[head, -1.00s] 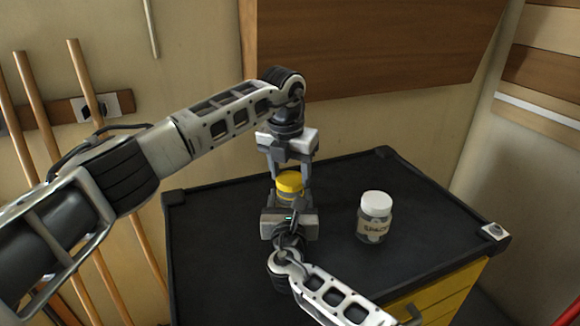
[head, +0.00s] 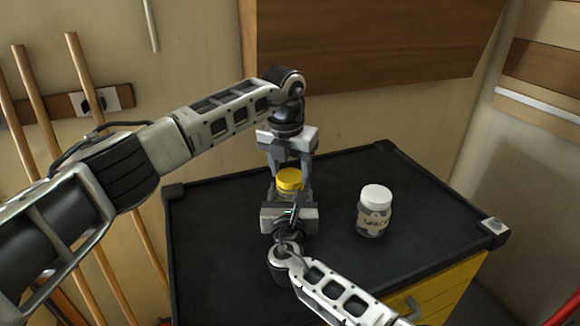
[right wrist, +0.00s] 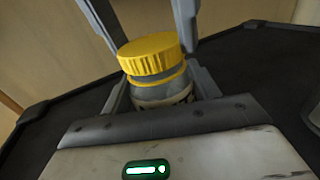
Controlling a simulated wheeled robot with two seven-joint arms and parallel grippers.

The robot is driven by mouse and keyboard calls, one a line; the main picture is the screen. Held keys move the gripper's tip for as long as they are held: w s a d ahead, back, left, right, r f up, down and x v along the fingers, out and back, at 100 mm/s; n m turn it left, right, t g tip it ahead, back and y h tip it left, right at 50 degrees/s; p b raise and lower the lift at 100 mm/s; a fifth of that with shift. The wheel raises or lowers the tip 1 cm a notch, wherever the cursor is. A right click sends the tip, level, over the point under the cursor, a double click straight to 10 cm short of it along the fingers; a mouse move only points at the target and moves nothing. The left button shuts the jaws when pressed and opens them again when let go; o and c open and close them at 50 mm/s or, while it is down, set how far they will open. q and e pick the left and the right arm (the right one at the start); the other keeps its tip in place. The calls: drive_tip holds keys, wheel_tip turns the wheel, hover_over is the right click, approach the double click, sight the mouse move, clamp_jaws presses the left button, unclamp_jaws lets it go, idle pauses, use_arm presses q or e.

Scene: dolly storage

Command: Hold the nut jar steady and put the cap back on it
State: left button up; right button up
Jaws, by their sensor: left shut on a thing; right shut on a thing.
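The nut jar (head: 288,194) stands upright over the black cabinet top, with its lower part hidden behind my right gripper in the head view. My right gripper (head: 289,203) is shut on the jar's body from the front. The yellow cap (head: 289,179) is at the jar's mouth, and it also shows in the right wrist view (right wrist: 151,54). A grey band and a thin yellow edge show below the cap there; I cannot tell if it is fully seated. My left gripper (head: 290,176) points down from above and is shut on the cap, a finger at either side.
A jar with a white lid and a label (head: 374,212) stands to the right on the black cabinet top (head: 220,240). The left part of the top is clear. A wooden board (head: 370,50) hangs behind.

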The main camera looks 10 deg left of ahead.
use_arm(q)
drive_tip(key=shift+f, duration=0.15)
use_arm(e)
drive_tip(key=shift+f, duration=0.1)
clamp_jaws()
use_arm(q)
drive_tip(key=m, duration=0.4)
drive_tip(key=shift+a+h, duration=0.1)
drive_tip(key=shift+h, duration=0.2)
drive_tip(key=m, duration=0.4)
drive_tip(key=shift+w+m+g, duration=0.1)
drive_tip(key=shift+m+g, duration=0.2)
drive_tip(key=shift+g, duration=0.1)
drive_tip(key=m+g, duration=0.1)
drive_tip(key=m, duration=0.5)
drive_tip(key=shift+h, duration=0.4)
drive_tip(key=m, duration=0.4)
drive_tip(key=shift+m+g, duration=0.3)
drive_tip(key=shift+m, duration=0.1)
drive_tip(key=o, duration=1)
drive_tip(key=shift+c, duration=0.2)
